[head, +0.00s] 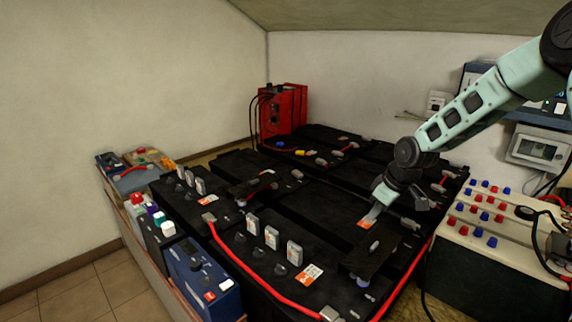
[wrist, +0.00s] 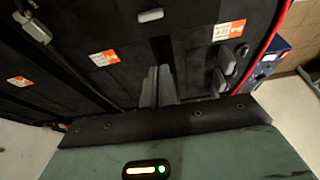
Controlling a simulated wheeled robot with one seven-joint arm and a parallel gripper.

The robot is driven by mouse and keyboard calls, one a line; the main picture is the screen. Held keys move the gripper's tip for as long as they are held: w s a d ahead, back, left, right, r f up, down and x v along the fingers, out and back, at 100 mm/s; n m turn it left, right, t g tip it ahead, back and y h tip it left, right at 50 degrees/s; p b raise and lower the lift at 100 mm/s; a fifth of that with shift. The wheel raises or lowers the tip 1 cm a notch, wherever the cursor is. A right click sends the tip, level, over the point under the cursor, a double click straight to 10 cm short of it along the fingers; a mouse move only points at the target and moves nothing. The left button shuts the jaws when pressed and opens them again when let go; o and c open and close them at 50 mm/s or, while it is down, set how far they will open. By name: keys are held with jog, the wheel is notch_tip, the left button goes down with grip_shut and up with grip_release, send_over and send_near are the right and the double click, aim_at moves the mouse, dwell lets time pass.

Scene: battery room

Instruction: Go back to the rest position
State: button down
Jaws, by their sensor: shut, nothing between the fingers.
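My gripper (head: 372,216) is at the end of my pale green arm, which reaches in from the upper right in the head view. It is shut and empty, pointing down over the black battery bank (head: 300,207), close above an orange and white label (head: 367,223). In the wrist view the two grey fingers of my gripper (wrist: 158,72) are together, with black battery tops (wrist: 110,25) beyond them. I cannot tell whether the fingertips touch the battery.
A red cable (head: 262,282) runs along the front batteries. A red box (head: 281,110) stands at the back. A white terminal box (head: 490,258) is at the right, below a wall-mounted meter (head: 538,149). A blue case (head: 203,280) stands at the left. Open floor (head: 98,290) is at lower left.

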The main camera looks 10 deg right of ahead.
jog(key=s+a+r+n+g, duration=0.1)
jog(key=s+a+r, duration=0.2)
jog(key=s+a, duration=0.45)
jog(key=s+a+r+g, duration=0.1)
jog(key=s+a+r, duration=0.35)
jog(key=a, duration=0.55)
jog(key=s+a+r, duration=0.2)
jog(key=s+a, duration=0.1)
jog(key=s, duration=0.8)
jog(key=s+a+r+g+h, duration=0.1)
jog(key=s+a+r, duration=0.1)
jog(key=s, duration=1)
jog(key=shift+a+h+p, duration=0.3)
jog(key=shift+a+p, duration=0.05)
jog(key=shift+a, duration=0.3)
jog(key=shift+r, duration=0.1)
